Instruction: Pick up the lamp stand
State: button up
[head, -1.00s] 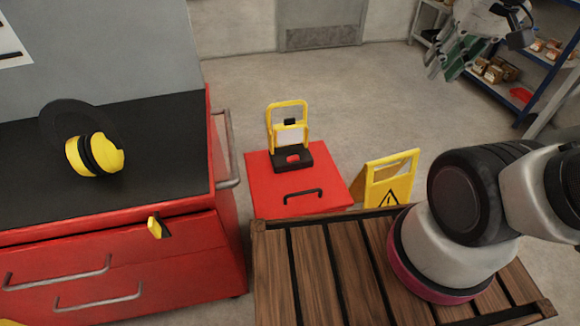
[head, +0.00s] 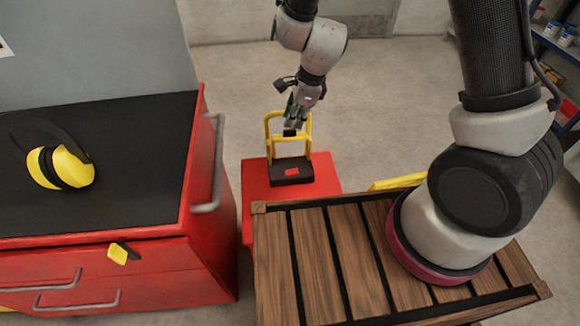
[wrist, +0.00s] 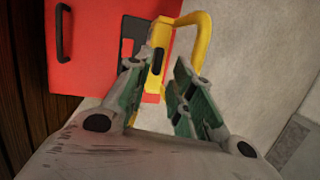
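The lamp stand (head: 308,144) is a yellow upright frame on a black base. It stands on a red cabinet (head: 257,185) in the middle of the head view. My gripper (head: 292,127) is over the top of the frame and partly covers it. In the wrist view the fingers of my gripper (wrist: 168,72) are apart, with a gap between them. The lamp stand's yellow frame (wrist: 203,35) shows just beyond the fingertips, and part of it shows through the gap. I cannot tell whether a finger touches it. The left finger hides part of the black base.
A large red tool cabinet (head: 205,165) with yellow earmuffs (head: 60,167) on its black top stands at the left. A slatted wooden crate top (head: 320,260) is in front. A yellow floor sign (head: 398,181) is right of the small cabinet. Open floor lies behind.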

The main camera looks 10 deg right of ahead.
aim_at(291, 130)
jog(key=x, duration=0.5)
jog(key=shift+s+d+f, duration=0.1)
jog(key=shift+d+f, duration=0.1)
jog(key=shift+d, duration=0.05)
grip_shut()
